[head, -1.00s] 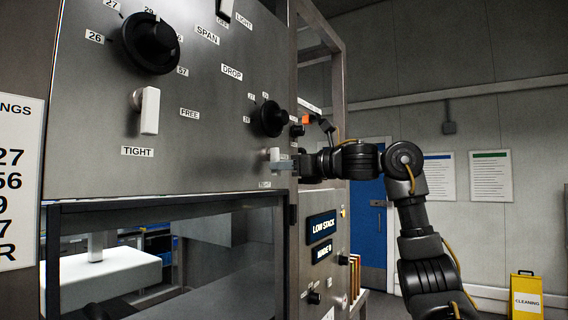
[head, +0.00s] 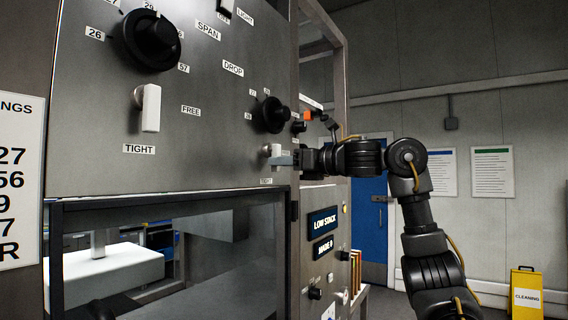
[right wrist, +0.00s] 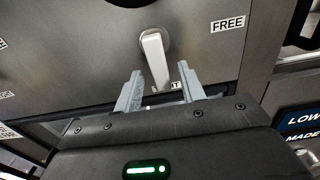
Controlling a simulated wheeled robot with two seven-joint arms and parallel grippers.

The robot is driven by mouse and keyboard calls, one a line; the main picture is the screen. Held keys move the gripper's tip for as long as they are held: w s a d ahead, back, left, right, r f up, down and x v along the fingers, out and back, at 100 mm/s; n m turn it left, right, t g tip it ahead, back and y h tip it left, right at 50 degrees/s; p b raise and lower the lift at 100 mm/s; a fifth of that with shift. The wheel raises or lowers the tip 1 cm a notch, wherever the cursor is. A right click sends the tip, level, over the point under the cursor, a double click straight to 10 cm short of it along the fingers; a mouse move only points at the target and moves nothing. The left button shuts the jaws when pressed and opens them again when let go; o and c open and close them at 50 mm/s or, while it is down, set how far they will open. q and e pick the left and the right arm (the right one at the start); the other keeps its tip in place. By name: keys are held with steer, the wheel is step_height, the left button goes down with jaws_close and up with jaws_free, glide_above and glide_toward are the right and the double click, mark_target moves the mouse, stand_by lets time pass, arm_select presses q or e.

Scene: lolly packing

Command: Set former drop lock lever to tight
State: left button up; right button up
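The drop lock lever (right wrist: 155,60) is a white handle on a round pivot in the right wrist view. It points down, tilted slightly right, toward a partly hidden label (right wrist: 165,87); the FREE label (right wrist: 228,23) is to its upper right. It also shows below the DROP knob in the head view (head: 266,149). My right gripper (right wrist: 160,95) is open, with one grey finger on each side of the lever's lower end. Gaps show between lever and fingers, so contact cannot be confirmed. My left gripper is not in view.
Another white lever (head: 151,108), with FREE and TIGHT labels, sits left on the same panel under the black SPAN knob (head: 152,40). The black DROP knob (head: 271,115) is just above my right gripper. A framed opening (head: 180,200) lies below the panel.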

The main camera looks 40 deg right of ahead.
steer(key=b+v, duration=0.1)
steer(key=v, duration=0.9)
steer(key=shift+s+b, duration=0.25)
steer(key=shift+b, duration=0.05)
steer(key=shift+d, duration=0.15)
